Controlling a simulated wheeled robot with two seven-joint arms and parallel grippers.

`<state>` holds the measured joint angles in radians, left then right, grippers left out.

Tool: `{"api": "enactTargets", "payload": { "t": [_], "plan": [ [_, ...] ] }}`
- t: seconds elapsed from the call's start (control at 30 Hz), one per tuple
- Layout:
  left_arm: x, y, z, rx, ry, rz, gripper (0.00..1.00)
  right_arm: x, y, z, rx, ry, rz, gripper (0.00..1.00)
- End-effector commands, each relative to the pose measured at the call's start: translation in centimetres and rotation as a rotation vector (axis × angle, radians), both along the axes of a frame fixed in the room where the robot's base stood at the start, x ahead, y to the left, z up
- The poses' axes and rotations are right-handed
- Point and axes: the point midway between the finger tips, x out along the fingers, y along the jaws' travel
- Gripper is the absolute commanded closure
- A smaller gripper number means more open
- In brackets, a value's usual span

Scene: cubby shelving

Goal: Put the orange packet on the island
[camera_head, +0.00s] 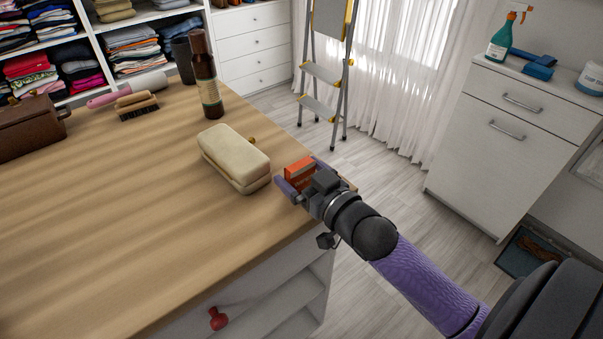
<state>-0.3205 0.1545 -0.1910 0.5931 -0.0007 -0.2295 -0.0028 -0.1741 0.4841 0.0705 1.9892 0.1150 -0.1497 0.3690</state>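The orange packet (299,171) is a small box-like pack at the right corner of the wooden-topped island (130,215). My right gripper (300,178) has its purple fingers on either side of the packet, and the gripper body hides its near part. The fingers appear closed around it. I cannot tell whether the packet touches the island top or is just above it. My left gripper is not in the picture.
A cream clutch (232,152) lies just left of the packet. A brown bottle (206,80), a brush (136,104) and a brown box (28,128) stand farther back. The island's front middle is clear. A stepladder (325,75) stands beyond.

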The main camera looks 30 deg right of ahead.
Motion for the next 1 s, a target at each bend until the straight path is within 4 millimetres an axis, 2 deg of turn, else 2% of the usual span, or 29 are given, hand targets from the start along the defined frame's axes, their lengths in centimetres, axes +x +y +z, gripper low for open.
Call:
{"api": "enactTargets", "payload": {
  "t": [0.3,0.47,0.73,0.87,1.0],
  "plan": [
    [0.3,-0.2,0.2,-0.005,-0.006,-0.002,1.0,-0.5,0.0,0.3,0.001,0.0,0.0,0.0],
    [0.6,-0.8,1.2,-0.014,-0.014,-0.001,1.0,-3.5,-0.3,0.4,0.001,0.004,-0.001,0.0],
    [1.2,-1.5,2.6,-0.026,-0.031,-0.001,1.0,-10.2,-0.8,0.3,0.001,0.004,-0.001,0.0],
    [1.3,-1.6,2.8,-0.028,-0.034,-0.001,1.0,-11.7,-1.0,0.3,0.0,0.001,-0.001,0.0],
    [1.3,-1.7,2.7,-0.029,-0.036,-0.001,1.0,-12.0,-1.0,0.3,0.0,-0.001,-0.001,0.0]
  ]
}}
